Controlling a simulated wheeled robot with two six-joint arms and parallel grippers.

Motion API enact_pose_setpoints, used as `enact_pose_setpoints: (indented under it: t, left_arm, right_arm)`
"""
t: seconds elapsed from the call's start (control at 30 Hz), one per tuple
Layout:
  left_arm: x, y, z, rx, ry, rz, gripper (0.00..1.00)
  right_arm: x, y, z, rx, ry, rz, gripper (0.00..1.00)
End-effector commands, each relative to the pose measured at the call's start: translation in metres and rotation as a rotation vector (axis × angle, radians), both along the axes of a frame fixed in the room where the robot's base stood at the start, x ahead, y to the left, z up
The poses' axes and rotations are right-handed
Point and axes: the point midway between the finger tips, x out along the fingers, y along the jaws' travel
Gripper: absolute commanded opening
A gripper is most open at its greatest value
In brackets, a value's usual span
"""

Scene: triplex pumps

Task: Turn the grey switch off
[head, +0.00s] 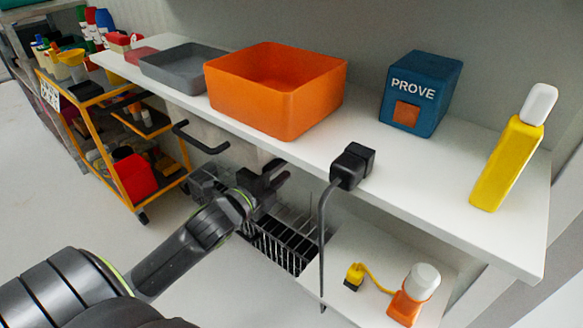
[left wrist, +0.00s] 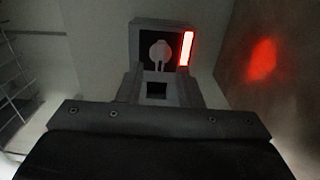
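The grey switch (left wrist: 136,47) shows in the left wrist view as a square grey frame with a dark face. It has a pale round knob with two short prongs below it and a lit red strip at its right side. My left gripper (head: 275,178) is below the white shelf in the head view, reaching toward the back. In the left wrist view its dark body fills the bottom, just below the switch. I cannot tell whether its fingers touch the switch or how far apart they are. The switch cannot be made out in the head view. My right gripper is out of view.
The white shelf (head: 455,208) overhangs my left gripper. It bears an orange bin (head: 255,108), a grey tray (head: 165,68), a blue PROVE box (head: 425,75) and a yellow bottle (head: 505,165). A black plug (head: 352,165) with a hanging cable is at its front edge. A dark rack (head: 285,245) stands below.

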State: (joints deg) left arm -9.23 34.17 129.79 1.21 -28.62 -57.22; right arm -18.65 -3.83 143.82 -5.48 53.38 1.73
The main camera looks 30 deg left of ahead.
Motion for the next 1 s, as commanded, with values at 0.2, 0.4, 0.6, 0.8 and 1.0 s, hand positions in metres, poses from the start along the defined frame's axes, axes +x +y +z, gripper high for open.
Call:
enact_pose_setpoints:
  t: [0.2,0.4,0.6,0.8,1.0]
  left_arm:
    - [0.027,-0.002,-0.001,-0.002,-0.002,0.000,0.33]
    - [0.038,-0.003,0.000,-0.001,0.000,0.000,0.33]
    - [0.040,-0.004,0.000,-0.001,0.000,-0.001,0.33]
    - [0.040,-0.003,0.000,-0.001,0.000,-0.001,0.21]
    - [0.040,-0.003,0.000,-0.001,0.000,-0.001,0.00]
  right_arm:
    - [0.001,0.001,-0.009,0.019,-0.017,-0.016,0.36]
    - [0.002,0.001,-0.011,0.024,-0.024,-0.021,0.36]
    - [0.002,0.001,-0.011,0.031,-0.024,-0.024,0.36]
    - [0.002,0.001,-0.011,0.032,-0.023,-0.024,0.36]
    - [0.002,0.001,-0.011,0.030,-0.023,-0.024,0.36]
